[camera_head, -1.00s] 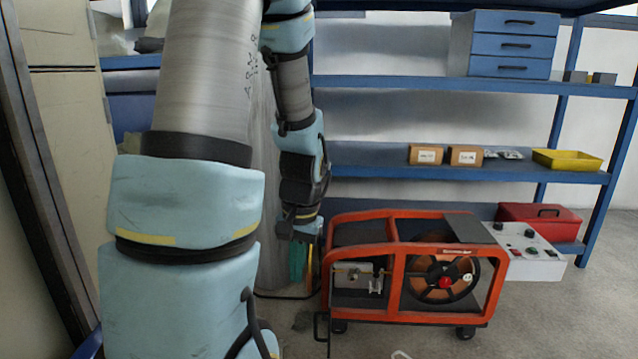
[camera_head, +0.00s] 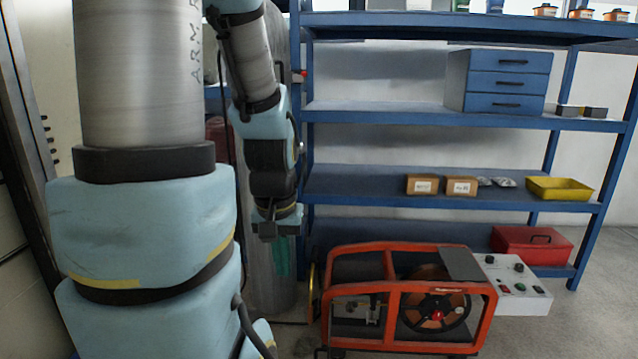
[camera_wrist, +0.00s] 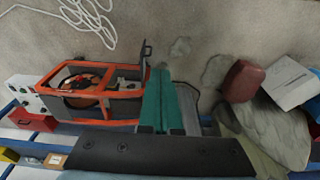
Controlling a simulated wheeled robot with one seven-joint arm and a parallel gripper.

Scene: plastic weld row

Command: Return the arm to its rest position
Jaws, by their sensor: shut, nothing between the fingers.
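My gripper (camera_head: 281,256) hangs pointing down at the end of my arm, left of the orange-framed machine in the head view. In the wrist view its green fingers (camera_wrist: 162,103) lie side by side, shut, with nothing seen between them. The fingers are apart from the machine in the head view. My arm is raised and bent, its large upper links filling the left of the head view.
The orange-framed machine (camera_head: 390,258) stands on the floor with a white control box (camera_head: 512,284) at its right. Blue shelving (camera_head: 380,119) behind holds a drawer unit (camera_head: 505,82), cartons (camera_head: 422,184), a yellow tray (camera_head: 560,188) and a red case (camera_head: 530,246). Rope (camera_wrist: 85,14) lies on open floor.

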